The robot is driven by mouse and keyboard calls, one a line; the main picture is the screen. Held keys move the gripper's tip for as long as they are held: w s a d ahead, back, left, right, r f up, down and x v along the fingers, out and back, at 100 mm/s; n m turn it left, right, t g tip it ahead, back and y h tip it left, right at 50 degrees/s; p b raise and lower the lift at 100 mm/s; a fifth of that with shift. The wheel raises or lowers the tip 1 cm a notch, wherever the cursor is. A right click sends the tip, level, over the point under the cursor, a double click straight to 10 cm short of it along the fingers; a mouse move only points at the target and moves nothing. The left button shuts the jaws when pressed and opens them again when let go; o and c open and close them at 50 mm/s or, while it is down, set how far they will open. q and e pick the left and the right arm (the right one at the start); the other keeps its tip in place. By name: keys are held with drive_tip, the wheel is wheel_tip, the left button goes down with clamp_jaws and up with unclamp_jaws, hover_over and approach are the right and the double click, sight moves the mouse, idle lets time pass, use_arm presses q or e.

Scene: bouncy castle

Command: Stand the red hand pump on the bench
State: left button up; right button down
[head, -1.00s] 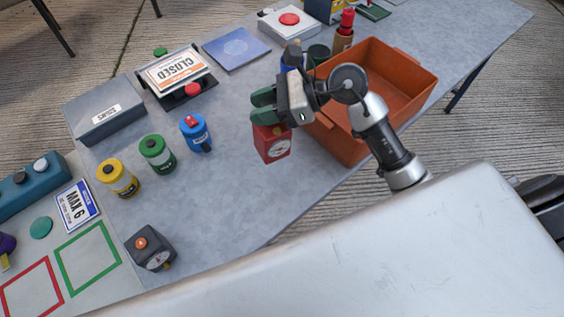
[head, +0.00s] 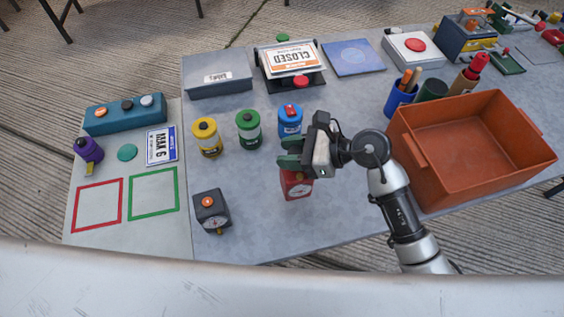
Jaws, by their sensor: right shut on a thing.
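The red hand pump (head: 297,185) is a red block with a white dial on its front. My right gripper (head: 293,155) is shut on its top, with green fingers hiding the upper part. The pump hangs upright over the grey bench (head: 340,212), in front of the blue canister (head: 290,122) and left of the orange crate. I cannot tell whether its base touches the bench. My left gripper is not in view.
A yellow canister (head: 207,138) and a green canister (head: 248,130) stand left of the blue one. A dark box with a dial (head: 212,212) sits near the front edge. The orange crate (head: 425,180) stands right. Bare bench lies between dark box and pump.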

sight(293, 189)
drive_tip(key=shift+s+a+f, duration=0.2)
drive_tip(key=shift+a+f, duration=0.05)
drive_tip(key=shift+a, duration=0.2)
drive_tip(key=shift+s+a+f, duration=0.2)
drive_tip(key=shift+a, duration=0.2)
wheel_tip(293, 189, down, 4)
drive_tip(key=shift+r+p, duration=0.1)
drive_tip(key=shift+p, duration=0.35)
drive_tip(key=shift+f, duration=0.25)
drive_tip(key=shift+f, duration=0.15)
drive_tip(key=c, duration=0.7)
unclamp_jaws()
